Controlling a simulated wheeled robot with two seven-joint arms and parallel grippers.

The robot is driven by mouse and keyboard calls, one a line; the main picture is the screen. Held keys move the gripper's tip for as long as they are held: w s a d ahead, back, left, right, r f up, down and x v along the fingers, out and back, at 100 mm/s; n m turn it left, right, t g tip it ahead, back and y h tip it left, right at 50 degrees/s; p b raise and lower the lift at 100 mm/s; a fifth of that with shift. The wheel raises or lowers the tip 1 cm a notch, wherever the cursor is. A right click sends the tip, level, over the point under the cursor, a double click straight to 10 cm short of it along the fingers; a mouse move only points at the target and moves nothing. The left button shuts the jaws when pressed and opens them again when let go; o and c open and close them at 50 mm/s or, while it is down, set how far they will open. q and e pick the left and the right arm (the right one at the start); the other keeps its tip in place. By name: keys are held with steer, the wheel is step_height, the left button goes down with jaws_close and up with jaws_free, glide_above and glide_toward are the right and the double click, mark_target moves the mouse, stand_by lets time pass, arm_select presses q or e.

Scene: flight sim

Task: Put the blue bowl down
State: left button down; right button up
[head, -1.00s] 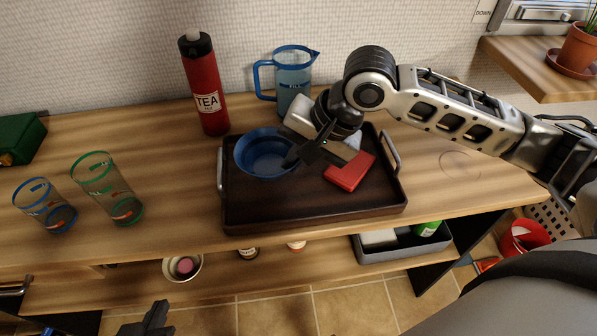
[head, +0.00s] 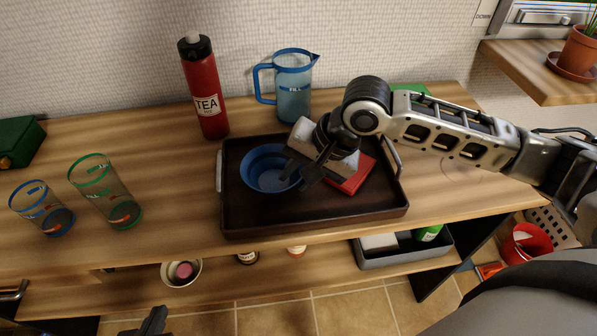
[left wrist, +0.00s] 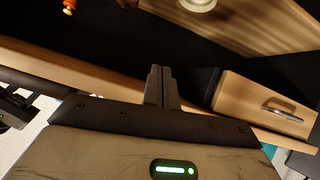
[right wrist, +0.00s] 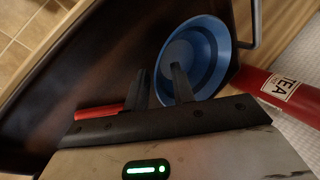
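The blue bowl (head: 262,170) sits upright on the dark tray (head: 250,219), on its left half; the bowl also shows in the right wrist view (right wrist: 215,65). My right gripper (head: 299,180) is at the bowl's right rim. In the right wrist view its fingers (right wrist: 158,85) are apart, one over the inside of the bowl and one outside, with the near rim between them. My left gripper (head: 153,320) is low at the bottom edge, below the counter, with its fingers together and empty in the left wrist view (left wrist: 162,85).
A red object (head: 352,178) lies on the tray right of the bowl, partly under my right gripper. A red tea flask (head: 204,95) and a blue-handled jug (head: 293,85) stand behind. Two glasses (head: 42,210) (head: 106,195) stand left. The tray's front is clear.

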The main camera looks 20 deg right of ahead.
arm_select(q)
steer(key=shift+f, duration=0.2)
arm_select(e)
steer(key=shift+r, duration=0.15)
arm_select(q)
steer(key=shift+a+r+p, duration=0.15)
steer(key=shift+r+p, duration=0.25)
steer(key=shift+p, duration=0.6)
arm_select(e)
steer(key=v, duration=1.2)
